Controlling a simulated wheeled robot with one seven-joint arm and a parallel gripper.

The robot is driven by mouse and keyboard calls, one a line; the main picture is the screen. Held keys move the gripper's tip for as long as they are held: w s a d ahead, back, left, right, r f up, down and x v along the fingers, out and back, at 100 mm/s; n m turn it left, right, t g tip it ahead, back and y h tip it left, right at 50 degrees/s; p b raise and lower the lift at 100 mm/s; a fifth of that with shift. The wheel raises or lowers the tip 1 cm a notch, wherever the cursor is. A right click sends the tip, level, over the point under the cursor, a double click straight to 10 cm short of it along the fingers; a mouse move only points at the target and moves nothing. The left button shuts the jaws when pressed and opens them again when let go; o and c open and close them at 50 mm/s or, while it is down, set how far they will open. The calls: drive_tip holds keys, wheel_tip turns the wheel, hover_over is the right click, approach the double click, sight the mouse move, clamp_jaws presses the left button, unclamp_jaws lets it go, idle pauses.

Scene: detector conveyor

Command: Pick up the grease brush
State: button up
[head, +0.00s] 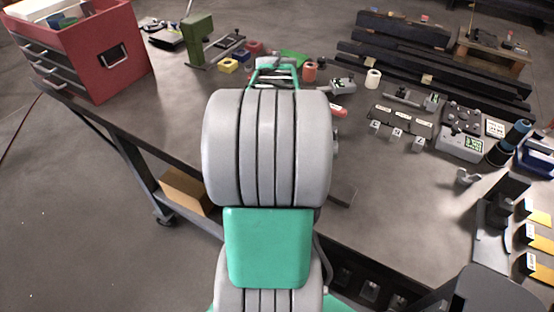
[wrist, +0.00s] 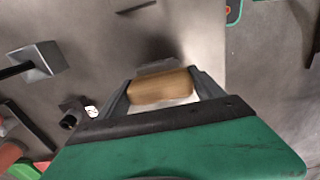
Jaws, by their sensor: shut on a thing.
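In the wrist view, my gripper (wrist: 161,80) is shut on a brown, wood-coloured piece (wrist: 162,88), which I take to be the grease brush's handle. The piece lies crosswise between the two dark fingers. I cannot make out any bristles, and the rest of the brush is hidden or out of frame. In the head view, my own arm covers the middle of the bench, so the brush and the fingertips cannot be made out there.
A red drawer cabinet (head: 108,50) stands at the bench's left. Dark rails (head: 432,70) lie at the back right. Small devices and a grey control box (head: 461,143) fill the right.

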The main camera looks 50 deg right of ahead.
drive_tip(key=c, duration=0.5)
drive_tip(key=shift+r, duration=0.25)
drive_tip(key=r+p, duration=0.3)
drive_tip(key=r, duration=0.1)
drive_tip(key=shift+s+a+r+p, duration=0.1)
drive_tip(key=shift+a+p, duration=0.15)
drive_tip(key=shift+p, duration=0.05)
drive_tip(key=s+a+r+p, duration=0.1)
drive_tip(key=a+r+p, duration=0.1)
drive_tip(key=a, duration=0.2)
drive_tip(key=s+a+r+p, duration=0.1)
drive_tip(key=s+a+r, duration=0.1)
drive_tip(key=a+r, duration=0.1)
drive_tip(key=s+a+r+p, duration=0.1)
drive_tip(key=a+r+p, duration=0.1)
drive_tip(key=a, duration=0.3)
drive_tip(key=shift+s+a+r+p, duration=0.3)
drive_tip(key=shift+s+a+r, duration=0.05)
drive_tip(key=shift+r, duration=0.3)
drive_tip(key=o, duration=0.9)
drive_tip(key=c, duration=0.6)
